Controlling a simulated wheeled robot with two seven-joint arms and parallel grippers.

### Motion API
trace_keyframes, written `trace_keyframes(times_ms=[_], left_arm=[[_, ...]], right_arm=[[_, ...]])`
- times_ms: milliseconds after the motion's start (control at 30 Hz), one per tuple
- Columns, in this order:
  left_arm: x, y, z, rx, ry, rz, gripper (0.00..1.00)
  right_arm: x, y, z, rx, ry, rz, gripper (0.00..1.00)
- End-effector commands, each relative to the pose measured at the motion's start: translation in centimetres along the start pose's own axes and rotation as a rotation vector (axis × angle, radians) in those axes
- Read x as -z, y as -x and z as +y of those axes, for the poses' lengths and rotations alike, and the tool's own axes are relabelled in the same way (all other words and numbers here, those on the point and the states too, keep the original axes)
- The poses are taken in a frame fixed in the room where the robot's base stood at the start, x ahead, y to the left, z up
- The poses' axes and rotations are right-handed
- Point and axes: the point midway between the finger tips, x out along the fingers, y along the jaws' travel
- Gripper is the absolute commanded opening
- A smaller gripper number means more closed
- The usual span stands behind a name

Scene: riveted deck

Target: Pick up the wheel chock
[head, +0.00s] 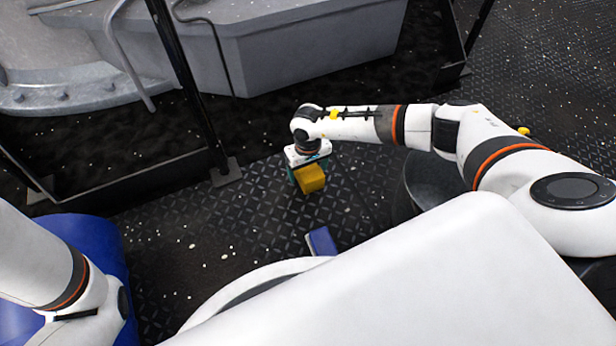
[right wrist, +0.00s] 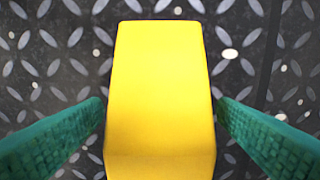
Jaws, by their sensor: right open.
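The wheel chock (head: 311,179) is a yellow block low over or on the dark tread-plate deck, near the middle of the head view. In the right wrist view the yellow chock (right wrist: 160,90) fills the centre. My right gripper (head: 304,176) is at the chock, reaching down from above. Its green fingers (right wrist: 160,130) stand open on either side of the chock, with a narrow gap showing on each side. The chock's underside is hidden. My left arm shows at the lower left of the head view, but its gripper is out of sight.
A black post with a foot plate (head: 226,172) stands left of the chock, joined to a low rail. A grey metal housing (head: 300,45) is behind. A small blue block (head: 321,241) lies on the deck nearer to me. Patterned deck around the chock is clear.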

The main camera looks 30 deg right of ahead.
Motion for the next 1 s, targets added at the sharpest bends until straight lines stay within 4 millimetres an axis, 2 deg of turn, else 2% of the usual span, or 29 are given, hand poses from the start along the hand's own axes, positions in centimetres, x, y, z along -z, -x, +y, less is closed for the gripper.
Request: trace_keyframes(times_ms=[167, 500, 767, 867, 1000], left_arm=[[0.1, -0.1, 0.0, 0.000, 0.000, 0.000, 0.36], [0.1, -0.1, 0.0, 0.000, 0.000, 0.001, 0.36], [0.1, -0.2, 0.1, 0.000, 0.000, 0.001, 0.36], [0.3, -0.7, 0.2, 0.000, 0.000, 0.002, 0.36], [0.8, -2.0, 0.4, 0.000, 0.000, 0.002, 0.36]], right_arm=[[0.0, 0.1, 0.0, 0.000, 0.000, -0.001, 0.82], [0.0, 0.1, 0.0, 0.000, -0.001, 0.000, 0.28], [-0.1, 0.4, 0.0, 0.000, -0.001, -0.001, 0.27], [-0.1, 1.0, 0.0, 0.000, -0.001, -0.002, 0.27], [-0.1, 2.8, 0.0, 0.000, -0.001, -0.002, 0.27]])
